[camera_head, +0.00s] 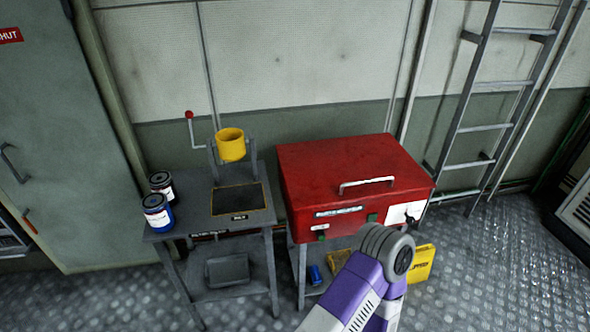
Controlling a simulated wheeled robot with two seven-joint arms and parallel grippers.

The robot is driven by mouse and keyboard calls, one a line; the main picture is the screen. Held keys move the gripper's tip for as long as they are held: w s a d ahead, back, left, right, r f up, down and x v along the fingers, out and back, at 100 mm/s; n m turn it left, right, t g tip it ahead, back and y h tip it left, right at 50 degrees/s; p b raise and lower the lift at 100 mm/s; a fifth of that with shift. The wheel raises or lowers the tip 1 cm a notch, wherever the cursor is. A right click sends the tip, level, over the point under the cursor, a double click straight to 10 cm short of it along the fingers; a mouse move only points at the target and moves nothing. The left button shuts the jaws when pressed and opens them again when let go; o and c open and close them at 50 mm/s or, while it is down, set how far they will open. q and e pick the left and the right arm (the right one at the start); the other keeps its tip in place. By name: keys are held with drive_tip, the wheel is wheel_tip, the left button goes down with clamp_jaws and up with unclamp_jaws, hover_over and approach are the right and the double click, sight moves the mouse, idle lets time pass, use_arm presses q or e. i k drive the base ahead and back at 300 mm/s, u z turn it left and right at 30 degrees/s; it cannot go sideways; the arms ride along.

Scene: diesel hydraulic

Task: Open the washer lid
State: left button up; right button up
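The washer is a red metal box (318,187) on a grey stand, in the right middle of the head view. Its red lid (325,160) lies flat and closed, with a pale bar handle (366,183) near its front edge. One of my arms, purple and grey, comes up from the bottom of the view, in front of the washer's stand. Its rounded grey link ends just below the washer's front face. No gripper fingers show, so neither gripper can be seen. The arm hides part of the stand and of the floor.
A grey table (190,234) stands left of the washer, with two cans (157,212) and a yellow cup (231,144) on a stand. A yellow item (420,264) sits by the washer's stand at right. A ladder (484,127) is on the back wall. Patterned floor (500,270) is open at right.

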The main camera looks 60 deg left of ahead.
sight(331, 171)
drive_tip(key=u, duration=1.8)
